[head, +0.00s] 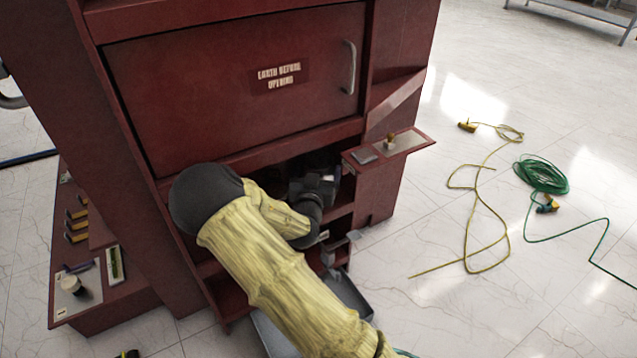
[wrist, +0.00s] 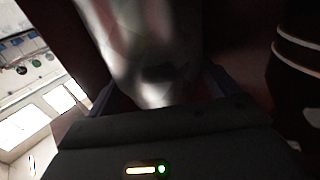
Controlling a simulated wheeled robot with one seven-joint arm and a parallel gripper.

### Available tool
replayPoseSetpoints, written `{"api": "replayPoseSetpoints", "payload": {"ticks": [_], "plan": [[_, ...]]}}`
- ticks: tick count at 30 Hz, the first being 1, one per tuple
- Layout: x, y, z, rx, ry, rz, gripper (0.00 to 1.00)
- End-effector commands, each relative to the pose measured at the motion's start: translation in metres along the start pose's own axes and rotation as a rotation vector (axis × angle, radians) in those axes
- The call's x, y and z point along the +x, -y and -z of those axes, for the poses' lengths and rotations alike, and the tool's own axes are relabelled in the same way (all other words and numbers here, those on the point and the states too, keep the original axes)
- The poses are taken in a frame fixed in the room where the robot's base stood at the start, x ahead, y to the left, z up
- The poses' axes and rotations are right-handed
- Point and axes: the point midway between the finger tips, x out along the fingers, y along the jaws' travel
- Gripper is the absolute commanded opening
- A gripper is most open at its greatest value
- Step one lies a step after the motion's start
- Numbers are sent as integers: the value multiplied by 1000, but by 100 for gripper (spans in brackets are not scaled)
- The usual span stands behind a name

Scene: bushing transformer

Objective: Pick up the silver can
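The silver can (wrist: 145,45) fills the upper middle of the wrist view, close to the camera, shiny and blurred. My gripper (wrist: 158,88) is right at it, with one dark finger on each side of the can. Narrow dark reddish gaps show between the can and the fingers, so the fingers look open around it. In the head view my gripper (head: 318,190) reaches into the low opening of the red cabinet. I cannot make out the can there; the cabinet's shadow and my arm hide it.
A dark cylinder with pale bands (wrist: 297,75) stands close on the right in the wrist view. The red cabinet (head: 220,85) surrounds the opening, with a small side shelf (head: 405,143) on its right. A grey tray (head: 345,295) is below. Yellow (head: 470,225) and green cables (head: 541,175) lie on the floor.

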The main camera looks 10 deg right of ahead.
Motion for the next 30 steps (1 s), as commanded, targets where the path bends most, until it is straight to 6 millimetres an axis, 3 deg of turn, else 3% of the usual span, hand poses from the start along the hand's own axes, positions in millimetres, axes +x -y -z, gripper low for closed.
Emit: {"api": "replayPoseSetpoints", "payload": {"ticks": [11,21,30], "plan": [[0,0,4,1,-1,0,43],[0,0,43,2,-1,0,43],[-72,0,38,-3,4,1,43]]}}
